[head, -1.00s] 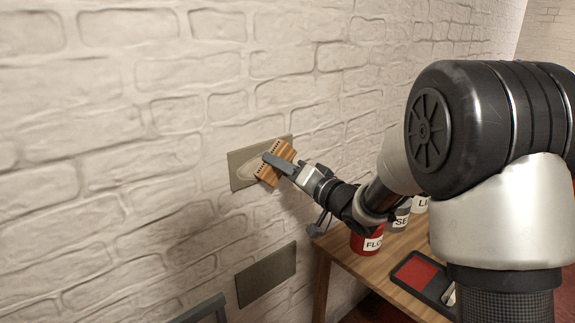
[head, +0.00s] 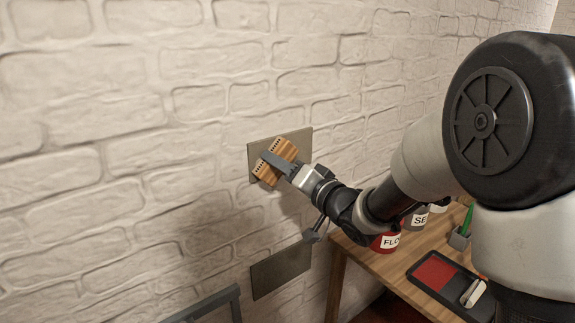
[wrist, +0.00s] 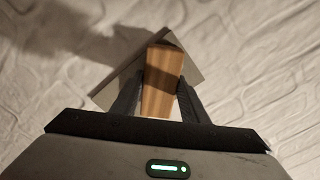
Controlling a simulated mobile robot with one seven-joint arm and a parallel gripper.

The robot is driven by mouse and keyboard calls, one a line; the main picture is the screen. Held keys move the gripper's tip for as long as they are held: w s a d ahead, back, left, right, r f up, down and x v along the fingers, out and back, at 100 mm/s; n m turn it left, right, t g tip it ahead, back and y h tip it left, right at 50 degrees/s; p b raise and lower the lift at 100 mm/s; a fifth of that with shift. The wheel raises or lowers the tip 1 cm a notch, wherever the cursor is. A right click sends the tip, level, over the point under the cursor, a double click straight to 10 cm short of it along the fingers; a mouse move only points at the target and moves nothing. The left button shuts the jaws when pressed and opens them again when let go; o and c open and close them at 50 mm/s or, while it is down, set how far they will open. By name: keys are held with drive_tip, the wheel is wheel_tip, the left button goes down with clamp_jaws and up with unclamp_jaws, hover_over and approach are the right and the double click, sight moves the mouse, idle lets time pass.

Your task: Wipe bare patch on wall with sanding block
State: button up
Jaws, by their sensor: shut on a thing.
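My gripper (head: 279,163) is shut on the wooden sanding block (head: 266,172), a striped brown block with rows of dark holes. The block is held at the left part of the upper grey-tan panel (head: 302,141) on the white brick wall, over or against its face; I cannot tell whether it touches. No pale patch shows on the uncovered part of this panel; the block hides the rest. In the wrist view the block (wrist: 163,78) sits between both fingers, with the panel (wrist: 112,88) behind it. A second grey-tan panel (head: 281,270) lies lower on the wall, uncovered.
A wooden table (head: 385,266) stands to the right by the wall. A grey frame (head: 205,306) stands at bottom left.

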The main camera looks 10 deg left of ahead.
sight(308, 145)
drive_tip(key=shift+s+a+b, duration=0.55)
drive_tip(key=shift+s+a, duration=0.85)
drive_tip(key=shift+s, duration=0.2)
drive_tip(key=shift+s+r+p, duration=0.1)
drive_tip(key=shift+r+p, duration=0.3)
drive_tip(key=shift+r, duration=0.15)
drive_tip(key=shift+w+d+p, duration=0.95)
drive_tip(key=shift+w+d, duration=0.8)
drive_tip(key=shift+w, duration=0.3)
drive_tip(key=shift+w+d+p, duration=1)
drive_tip(key=shift+w+d, duration=0.8)
drive_tip(key=shift+w, duration=0.3)
drive_tip(key=shift+w+d+p, duration=0.95)
drive_tip(key=shift+w+d, duration=0.8)
drive_tip(key=shift+w, duration=0.3)
drive_tip(key=shift+f, duration=0.1)
drive_tip(key=shift+s+a, duration=0.1)
